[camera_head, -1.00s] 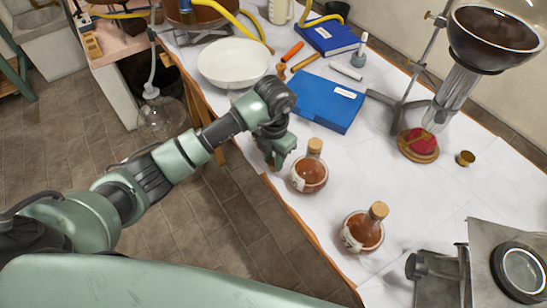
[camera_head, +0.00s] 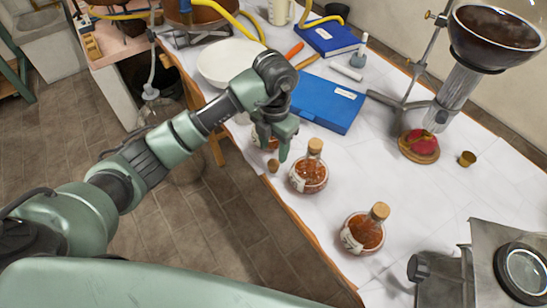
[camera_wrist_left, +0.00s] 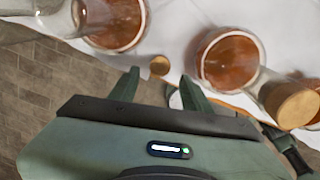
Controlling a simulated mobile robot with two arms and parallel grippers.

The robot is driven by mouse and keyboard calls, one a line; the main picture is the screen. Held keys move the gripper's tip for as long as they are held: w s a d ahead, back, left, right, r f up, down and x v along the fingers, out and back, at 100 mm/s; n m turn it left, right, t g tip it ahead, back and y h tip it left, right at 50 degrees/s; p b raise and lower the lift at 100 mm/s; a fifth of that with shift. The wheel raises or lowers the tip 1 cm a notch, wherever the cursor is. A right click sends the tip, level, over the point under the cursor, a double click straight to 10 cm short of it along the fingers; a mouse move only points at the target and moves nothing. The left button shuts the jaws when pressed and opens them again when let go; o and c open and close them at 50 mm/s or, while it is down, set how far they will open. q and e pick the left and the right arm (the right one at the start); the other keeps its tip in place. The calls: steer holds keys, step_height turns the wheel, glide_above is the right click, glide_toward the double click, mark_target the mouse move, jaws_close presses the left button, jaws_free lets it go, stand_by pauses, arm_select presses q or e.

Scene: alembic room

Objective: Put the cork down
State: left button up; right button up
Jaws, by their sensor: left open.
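A small brown cork (camera_head: 272,165) stands on the white-covered table close to its front edge. In the left wrist view the cork (camera_wrist_left: 159,65) shows just beyond and between the two fingertips, apart from both. My left gripper (camera_head: 274,148) is open above the table, beside the cork. A corked flask of reddish-brown contents (camera_head: 309,174) stands just right of it. Another flask (camera_head: 265,140) is mostly hidden behind the gripper; in the left wrist view this flask (camera_wrist_left: 118,22) shows no cork in the visible part of its neck. My right gripper is out of view.
A second corked flask (camera_head: 363,232) stands nearer, to the right. A blue box (camera_head: 328,103) and a white bowl (camera_head: 222,64) lie behind the gripper. A stand with a large funnel (camera_head: 492,35) is at the right. The table centre is mostly clear.

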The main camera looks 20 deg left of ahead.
mark_target(274, 164)
arm_select(q)
step_height(274, 164, up, 6)
steer(key=shift+r, duration=0.25)
stand_by(0.5)
